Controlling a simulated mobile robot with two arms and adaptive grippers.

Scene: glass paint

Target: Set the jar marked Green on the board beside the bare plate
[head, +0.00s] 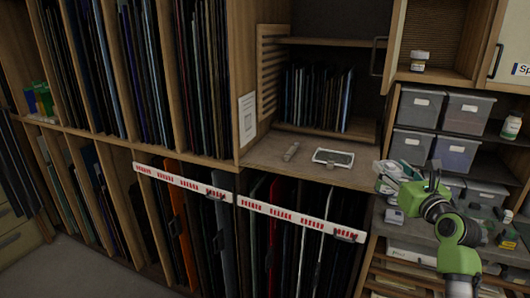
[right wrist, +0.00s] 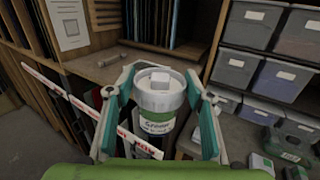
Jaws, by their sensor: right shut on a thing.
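The jar marked Green (right wrist: 160,105) has a grey-white lid and a label that reads "Green" in the right wrist view. My right gripper (right wrist: 163,100) is shut on it, a teal finger on each side, and holds it upright. In the head view my right gripper (head: 392,176) is just right of the wooden board (head: 265,155), near its front right corner. The jar hides that area in the right wrist view. My left gripper is not in view.
A small cylinder (head: 290,152) lies on the board left of the plate, with bare wood between. Upright sheets (head: 315,98) stand behind. Grey bins (head: 410,145) fill shelves at the right. A red-marked white strip (head: 290,220) crosses the racks below the board.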

